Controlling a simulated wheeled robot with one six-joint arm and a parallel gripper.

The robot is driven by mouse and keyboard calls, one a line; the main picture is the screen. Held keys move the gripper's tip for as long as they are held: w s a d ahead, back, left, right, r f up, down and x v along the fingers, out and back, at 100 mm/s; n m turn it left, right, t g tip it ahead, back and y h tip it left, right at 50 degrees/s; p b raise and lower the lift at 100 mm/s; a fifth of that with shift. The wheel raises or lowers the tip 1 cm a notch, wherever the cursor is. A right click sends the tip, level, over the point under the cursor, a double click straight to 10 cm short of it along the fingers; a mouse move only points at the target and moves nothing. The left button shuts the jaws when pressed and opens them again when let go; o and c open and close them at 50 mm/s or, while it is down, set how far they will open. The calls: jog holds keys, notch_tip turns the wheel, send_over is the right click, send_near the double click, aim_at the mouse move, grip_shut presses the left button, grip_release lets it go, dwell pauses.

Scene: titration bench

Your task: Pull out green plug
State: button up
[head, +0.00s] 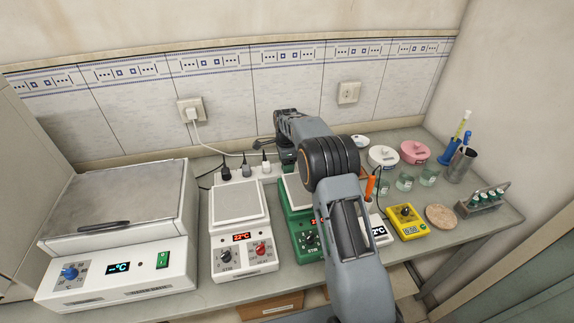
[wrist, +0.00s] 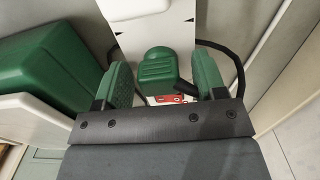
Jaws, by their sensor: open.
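The green plug (wrist: 158,68) shows in the wrist view, with ridges on its top and a dark cable at its lower right. It sits between the two green-padded fingers of my gripper (wrist: 163,82). The fingers are open, with a visible gap on each side of the plug. In the head view my gripper (head: 285,155) is over the right end of the white power strip (head: 244,177). There I cannot tell the plug from the fingers. A red and white patch shows just below the plug in the wrist view.
Black (head: 226,173), grey (head: 246,168) and white (head: 265,166) plugs stand in the strip to the left. The green stirrer (head: 306,240) stands below my arm, beside a white stirrer (head: 241,235). A yellow meter (head: 406,222) and jars are to the right.

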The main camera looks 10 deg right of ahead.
jog(key=shift+c, duration=0.3)
grip_shut()
dwell(0.5)
jog(key=shift+r, duration=0.2)
jog(key=shift+r+p, duration=2.2)
jog(key=shift+r, duration=0.65)
